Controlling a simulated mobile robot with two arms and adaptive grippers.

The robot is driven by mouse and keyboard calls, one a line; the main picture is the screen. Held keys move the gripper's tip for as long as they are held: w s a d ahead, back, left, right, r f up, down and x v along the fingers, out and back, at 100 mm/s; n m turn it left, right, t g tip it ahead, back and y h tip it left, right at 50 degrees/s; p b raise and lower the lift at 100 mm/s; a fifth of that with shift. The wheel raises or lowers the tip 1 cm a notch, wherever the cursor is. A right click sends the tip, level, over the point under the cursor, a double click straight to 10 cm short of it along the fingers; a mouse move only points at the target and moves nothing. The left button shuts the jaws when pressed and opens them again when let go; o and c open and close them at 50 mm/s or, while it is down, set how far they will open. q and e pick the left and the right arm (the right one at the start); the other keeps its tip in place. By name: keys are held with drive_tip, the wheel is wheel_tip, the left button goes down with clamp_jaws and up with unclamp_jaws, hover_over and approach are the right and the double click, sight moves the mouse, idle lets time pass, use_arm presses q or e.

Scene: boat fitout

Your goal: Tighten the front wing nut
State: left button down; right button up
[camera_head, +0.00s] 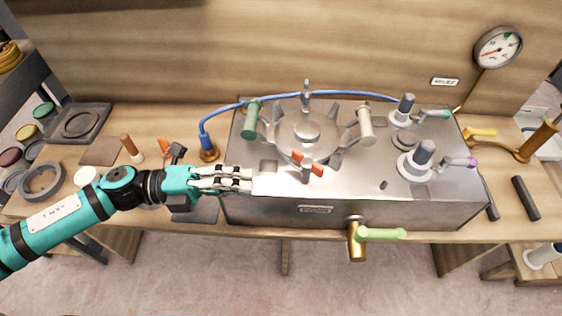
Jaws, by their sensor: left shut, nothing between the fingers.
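The front wing nut (316,168) has orange-red wings and stands on the near side of the round metal lid (283,127), on top of the steel box (460,182). My left gripper (250,180) is shut and empty. It is over the box's front left corner, to the left of the front wing nut and apart from it. Other fasteners stand around the lid: a green one (251,120) on the left, a beige one (366,124) on the right and a grey one (306,95) at the back. My right gripper is not in view.
A blue hose (350,94) arches behind the lid. A green-handled brass tap (357,240) sticks out in front. Small tools and parts lie on the bench (190,123) at left.

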sight(303, 167)
use_arm(q)
drive_tip(key=w+d, duration=0.1)
drive_tip(key=d, duration=0.1)
drive_tip(key=w+d+p, duration=0.1)
drive_tip(key=d, duration=0.1)
drive_tip(key=w+d+p, duration=0.1)
drive_tip(key=d, duration=0.1)
drive_tip(key=shift+d, duration=0.4)
drive_tip(key=shift+w+d, duration=0.35)
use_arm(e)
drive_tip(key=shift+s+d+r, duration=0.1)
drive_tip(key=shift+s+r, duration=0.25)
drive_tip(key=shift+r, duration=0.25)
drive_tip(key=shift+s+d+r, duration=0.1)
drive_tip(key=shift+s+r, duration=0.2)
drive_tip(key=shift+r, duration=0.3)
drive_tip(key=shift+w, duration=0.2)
use_arm(q)
drive_tip(key=shift+a+f, duration=0.1)
drive_tip(key=shift+w+m+g+b, duration=0.2)
drive_tip(key=shift+m+g+b, duration=0.15)
drive_tip(key=shift+g, duration=0.25)
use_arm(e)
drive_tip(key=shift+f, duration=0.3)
